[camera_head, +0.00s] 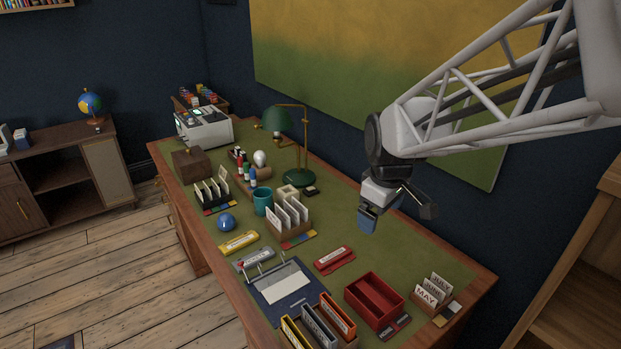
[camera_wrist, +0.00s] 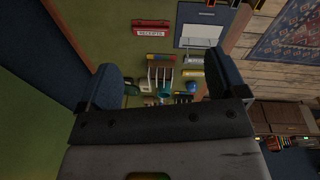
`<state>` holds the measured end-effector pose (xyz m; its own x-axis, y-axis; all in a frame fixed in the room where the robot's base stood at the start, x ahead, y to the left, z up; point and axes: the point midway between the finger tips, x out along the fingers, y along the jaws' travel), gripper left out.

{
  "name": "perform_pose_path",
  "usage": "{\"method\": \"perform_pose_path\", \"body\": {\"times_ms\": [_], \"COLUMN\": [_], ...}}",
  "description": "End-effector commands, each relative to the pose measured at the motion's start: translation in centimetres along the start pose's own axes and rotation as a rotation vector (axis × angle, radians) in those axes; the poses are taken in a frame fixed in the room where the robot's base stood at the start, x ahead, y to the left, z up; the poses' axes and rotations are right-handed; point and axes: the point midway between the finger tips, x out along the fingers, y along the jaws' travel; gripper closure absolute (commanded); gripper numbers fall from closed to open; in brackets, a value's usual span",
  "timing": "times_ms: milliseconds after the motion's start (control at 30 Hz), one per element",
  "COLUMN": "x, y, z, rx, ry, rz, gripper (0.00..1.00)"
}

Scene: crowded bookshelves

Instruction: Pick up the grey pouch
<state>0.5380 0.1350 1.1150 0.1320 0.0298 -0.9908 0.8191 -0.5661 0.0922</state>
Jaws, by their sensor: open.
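The grey pouch (camera_head: 254,259) is a flat, light grey case with a label, lying on the green desk top between a yellow pouch (camera_head: 238,242) and a blue folder-like board (camera_head: 303,297). It also shows small in the wrist view (camera_wrist: 194,59), next to the yellow pouch (camera_wrist: 192,73). A red pouch (camera_head: 334,259) lies to its right, marked "RECEIPTS" in the wrist view (camera_wrist: 151,29). My gripper (camera_head: 398,211) is open and empty, above the desk's back right part, well away from the grey pouch. Its two fingers (camera_wrist: 163,76) frame the wrist view.
Card holders (camera_head: 288,219), a teal cup (camera_head: 263,203) and a blue ball (camera_head: 227,222) stand behind the grey pouch. A green lamp (camera_head: 300,178) stands farther back. A red open box (camera_head: 374,300) and upright files (camera_head: 320,322) are at the front. The green surface right of the red pouch is clear.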

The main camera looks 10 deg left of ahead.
Motion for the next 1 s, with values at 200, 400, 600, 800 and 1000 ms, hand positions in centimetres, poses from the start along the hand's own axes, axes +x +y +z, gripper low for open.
{"method": "perform_pose_path", "body": {"times_ms": [200, 400, 600, 800, 1000], "x": [3.0, 6.2, 9.8, 13.8, 18.1], "y": [0.5, 0.3, -0.4, -1.7, -3.7], "z": [-5.8, -11.0, -16.1, -21.0, -25.7], "rx": [-0.205, -0.396, -0.584, -0.775, -0.963], "ry": [-0.010, -0.016, -0.021, -0.024, -0.024], "rz": [-0.021, -0.040, -0.060, -0.080, -0.100], "gripper": [0.10, 0.10, 0.10, 0.10, 0.10]}}
